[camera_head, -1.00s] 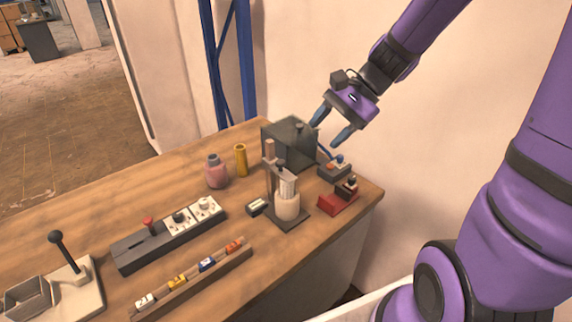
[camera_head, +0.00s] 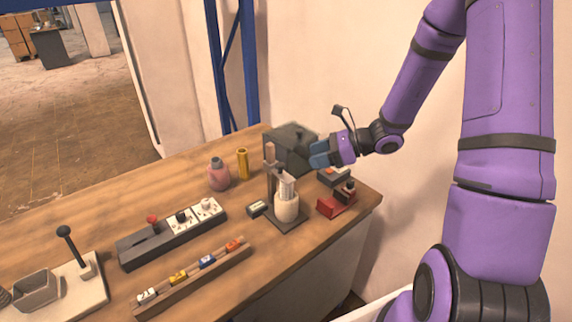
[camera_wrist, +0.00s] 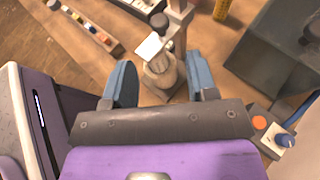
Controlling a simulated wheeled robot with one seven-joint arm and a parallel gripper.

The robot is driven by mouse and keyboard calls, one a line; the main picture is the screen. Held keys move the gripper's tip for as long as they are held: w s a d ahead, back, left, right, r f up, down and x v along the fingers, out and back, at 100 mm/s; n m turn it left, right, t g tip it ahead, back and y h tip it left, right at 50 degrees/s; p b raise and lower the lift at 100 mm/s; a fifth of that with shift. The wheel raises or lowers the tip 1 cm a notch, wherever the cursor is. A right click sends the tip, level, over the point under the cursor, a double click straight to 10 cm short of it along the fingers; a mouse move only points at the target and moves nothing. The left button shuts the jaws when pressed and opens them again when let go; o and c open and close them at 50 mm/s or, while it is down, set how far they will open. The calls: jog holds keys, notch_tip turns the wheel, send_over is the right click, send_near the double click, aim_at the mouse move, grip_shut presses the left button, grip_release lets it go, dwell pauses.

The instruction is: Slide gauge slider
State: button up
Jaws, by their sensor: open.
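An upright gauge-like stand (camera_head: 270,160) has a wooden-coloured post, a pale plate, a dark knob and a cream cylinder (camera_head: 286,209) on a dark base. I cannot tell for sure which part is the slider. In the wrist view, the dark knob (camera_wrist: 159,20) and pale plate (camera_wrist: 149,48) show just beyond my fingertips, with the cylinder (camera_wrist: 160,75) between the fingers in the picture. My gripper (camera_head: 318,154) is open and empty, behind and to the right of the stand, apparently apart from it. Its two blue fingers (camera_wrist: 160,65) are spread in the wrist view.
A dark grey box (camera_head: 291,148) stands behind the stand. A small control box (camera_head: 333,177) and a red block (camera_head: 336,205) with a black knob are at right.

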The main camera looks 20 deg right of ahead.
aim_at(286, 173)
jog(key=x, duration=0.9)
jog(key=shift+w+a, duration=0.1)
